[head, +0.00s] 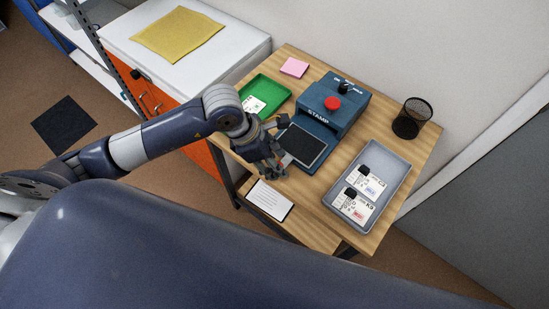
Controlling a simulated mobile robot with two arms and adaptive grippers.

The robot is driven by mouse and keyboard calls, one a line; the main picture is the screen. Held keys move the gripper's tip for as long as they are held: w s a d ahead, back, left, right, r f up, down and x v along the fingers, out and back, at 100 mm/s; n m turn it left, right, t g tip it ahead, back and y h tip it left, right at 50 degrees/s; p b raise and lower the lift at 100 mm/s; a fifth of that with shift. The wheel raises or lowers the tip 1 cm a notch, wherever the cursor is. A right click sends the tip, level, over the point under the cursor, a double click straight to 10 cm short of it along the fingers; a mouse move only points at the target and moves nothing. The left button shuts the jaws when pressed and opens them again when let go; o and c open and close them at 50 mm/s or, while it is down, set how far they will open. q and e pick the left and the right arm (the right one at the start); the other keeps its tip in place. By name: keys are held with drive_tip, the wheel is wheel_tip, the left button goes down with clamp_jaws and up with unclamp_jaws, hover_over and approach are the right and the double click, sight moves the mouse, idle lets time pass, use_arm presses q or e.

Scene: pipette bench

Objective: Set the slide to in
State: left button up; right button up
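The blue stamp machine (343,103) stands on the wooden table, with "STAMP" on its front, a red button (333,103) and a black knob (344,88) on top. Its slide, a dark flat plate with a pale edge (304,146), shows in front of the body, towards the table's near side. My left gripper (277,170) is beside the slide's left edge, over the table. Whether it touches the slide, and how far its fingers are apart, cannot be told. The gripper hides part of the slide's left side. My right gripper is not in view.
A grey tray (341,205) with two cards and black clips lies at right. A green tray (275,88) with a card lies behind my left arm. A white note card (270,200), pink notes (294,67) and a black mesh cup (411,119) are also on the table (312,215).

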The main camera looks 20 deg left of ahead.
use_arm(q)
drive_tip(key=shift+f, duration=0.25)
clamp_jaws()
drive_tip(key=b, duration=0.7)
approach(308, 139)
drive_tip(key=x, duration=0.5)
drive_tip(key=shift+s+a+f, duration=0.1)
drive_tip(key=shift+s+f, duration=0.05)
drive_tip(key=shift+f, duration=0.1)
drive_tip(key=shift+r+p, duration=0.15)
drive_tip(key=shift+p, duration=0.15)
drive_tip(key=shift+c, duration=0.9)
unclamp_jaws()
drive_tip(key=shift+o, duration=0.9)
